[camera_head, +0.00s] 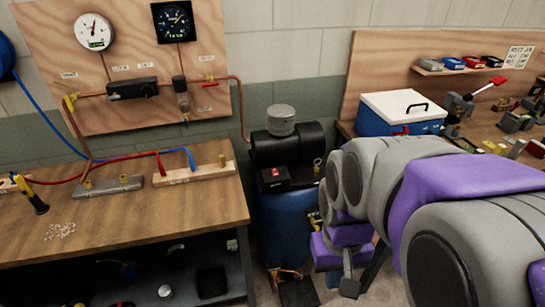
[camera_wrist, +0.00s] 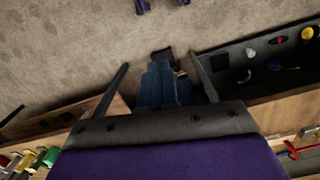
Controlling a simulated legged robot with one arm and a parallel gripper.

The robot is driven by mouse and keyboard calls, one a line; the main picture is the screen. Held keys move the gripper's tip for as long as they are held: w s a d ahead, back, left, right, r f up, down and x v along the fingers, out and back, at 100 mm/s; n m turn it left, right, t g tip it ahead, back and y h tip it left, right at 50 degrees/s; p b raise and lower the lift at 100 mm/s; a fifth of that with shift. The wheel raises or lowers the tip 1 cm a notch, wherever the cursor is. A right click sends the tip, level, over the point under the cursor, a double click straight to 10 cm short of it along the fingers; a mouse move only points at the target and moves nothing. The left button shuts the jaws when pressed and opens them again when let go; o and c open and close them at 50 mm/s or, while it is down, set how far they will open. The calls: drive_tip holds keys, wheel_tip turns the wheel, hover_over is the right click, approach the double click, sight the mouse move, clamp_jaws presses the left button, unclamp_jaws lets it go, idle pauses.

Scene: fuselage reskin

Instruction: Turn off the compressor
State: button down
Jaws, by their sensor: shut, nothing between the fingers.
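The compressor (camera_head: 287,222) stands on the floor between two benches in the head view. It has a blue tank, a black motor housing (camera_head: 290,146) on top and a grey cylindrical cap. A small black box with a red part (camera_head: 274,179), which looks like the switch, sits on its front below the housing. A brass fitting and a ring-shaped part are right of it. My arm reaches in from the right, and its end is partly hidden beside the tank. In the wrist view my gripper (camera_wrist: 155,116) is shut and empty, with the blue tank (camera_wrist: 160,86) beyond it.
The left workbench (camera_head: 125,215) carries hoses and fittings below a gauge panel (camera_head: 130,65). Its dark lower shelf holds small items. The right bench (camera_head: 480,135) holds a blue-and-white cooler (camera_head: 403,112) and a vise. Open floor (camera_wrist: 60,55) shows in the wrist view.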

drive_tip(key=w+r+t+p, duration=0.1)
drive_tip(key=w+r, duration=0.2)
drive_tip(key=w, duration=1.1)
drive_tip(key=n+t+p, duration=0.2)
drive_tip(key=t+p, duration=0.2)
hover_over(274, 169)
drive_tip(key=s, duration=0.5)
wheel_tip(274, 169, down, 8)
drive_tip(key=shift+w+d+y, duration=0.1)
drive_tip(key=shift+d+y, duration=0.2)
drive_tip(key=shift+d, duration=0.1)
drive_tip(key=shift+f, duration=0.1)
drive_tip(key=b+x, duration=0.1)
drive_tip(key=x, duration=0.7)
drive_tip(key=b+x, duration=0.1)
drive_tip(key=x, duration=0.4)
drive_tip(key=shift+s+f+b, duration=0.25)
drive_tip(key=shift+s+b, duration=0.1)
drive_tip(key=shift+f, duration=0.35)
